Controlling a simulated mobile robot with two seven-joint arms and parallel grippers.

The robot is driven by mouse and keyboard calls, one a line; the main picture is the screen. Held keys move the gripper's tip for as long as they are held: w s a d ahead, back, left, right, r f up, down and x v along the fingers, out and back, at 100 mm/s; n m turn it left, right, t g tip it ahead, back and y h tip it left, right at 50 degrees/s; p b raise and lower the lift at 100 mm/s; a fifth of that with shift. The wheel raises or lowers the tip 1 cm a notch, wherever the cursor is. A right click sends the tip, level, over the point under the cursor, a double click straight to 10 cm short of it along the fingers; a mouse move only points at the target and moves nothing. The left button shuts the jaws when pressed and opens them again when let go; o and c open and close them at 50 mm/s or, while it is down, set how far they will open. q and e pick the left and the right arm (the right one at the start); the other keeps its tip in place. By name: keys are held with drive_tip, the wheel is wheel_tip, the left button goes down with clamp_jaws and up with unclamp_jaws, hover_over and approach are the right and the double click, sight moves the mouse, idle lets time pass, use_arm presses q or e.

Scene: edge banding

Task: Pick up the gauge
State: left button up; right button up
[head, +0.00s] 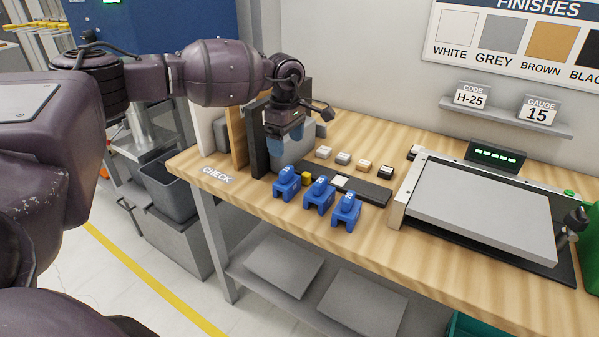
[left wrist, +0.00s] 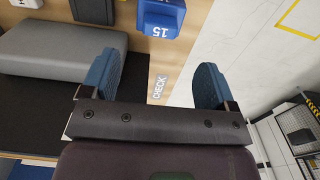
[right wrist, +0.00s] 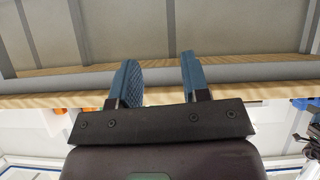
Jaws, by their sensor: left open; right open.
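Three blue gauges stand in a row near the front edge of the bench: a left one (head: 287,184), a middle one (head: 319,195) and a right one (head: 345,209). A blue gauge marked 15 (left wrist: 161,19) shows at the top of the left wrist view, beyond the fingertips. My left gripper (head: 284,136) is open and empty, above and behind the left gauge in the head view; it also shows in the left wrist view (left wrist: 160,75). My right gripper (right wrist: 155,80) is open and empty, with a bench edge behind it in its wrist view.
A small sign (head: 539,111) reads GAUGE 15, and another (head: 470,95) reads H-25. A grey panel (head: 485,210) lies on the right of the bench. Small finish samples (head: 343,158) lie behind the gauges. Bare wood (head: 245,197) shows near the CHECK label (head: 218,175).

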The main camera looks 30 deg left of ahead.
sight(286, 169)
use_arm(q)
drive_tip(key=shift+w+f, duration=0.1)
drive_tip(key=shift+w, duration=0.1)
drive_tip(key=shift+f, duration=0.2)
drive_tip(key=f, duration=0.4)
drive_tip(key=shift+s+f, duration=0.15)
drive_tip(key=shift+s, duration=0.05)
drive_tip(key=shift+f, duration=0.7)
wheel_tip(286, 169, down, 4)
drive_tip(key=shift+a+f, duration=0.1)
drive_tip(key=shift+f, duration=0.15)
use_arm(e)
drive_tip(key=shift+s+d+f, duration=0.1)
drive_tip(key=shift+s+f, duration=0.35)
drive_tip(key=shift+s, duration=0.05)
use_arm(q)
drive_tip(key=c, duration=0.6)
drive_tip(key=shift+c, duration=0.2)
use_arm(e)
drive_tip(key=shift+s+f, duration=0.1)
drive_tip(key=shift+s, duration=0.1)
